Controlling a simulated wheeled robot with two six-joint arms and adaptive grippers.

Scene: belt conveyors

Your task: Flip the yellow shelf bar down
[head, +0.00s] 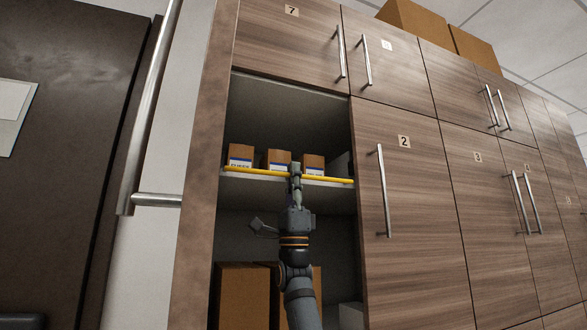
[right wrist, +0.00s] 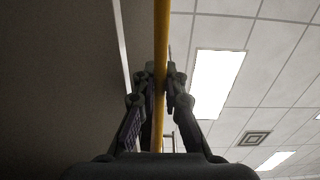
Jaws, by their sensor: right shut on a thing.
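The yellow shelf bar (head: 240,170) runs across the front of the upper shelf in the open cabinet, in front of the small boxes. My right gripper (head: 295,172) is shut on the bar near its middle. In the right wrist view the yellow bar (right wrist: 161,60) passes between the fingers of my right gripper (right wrist: 162,88), which close on it from both sides. My left gripper is not in view.
Three small brown boxes (head: 279,158) stand on the shelf (head: 245,180) behind the bar. Larger brown boxes (head: 243,295) stand below. Closed cabinet doors (head: 440,190) with metal handles lie to the right. A long metal handle (head: 140,130) stands at the left.

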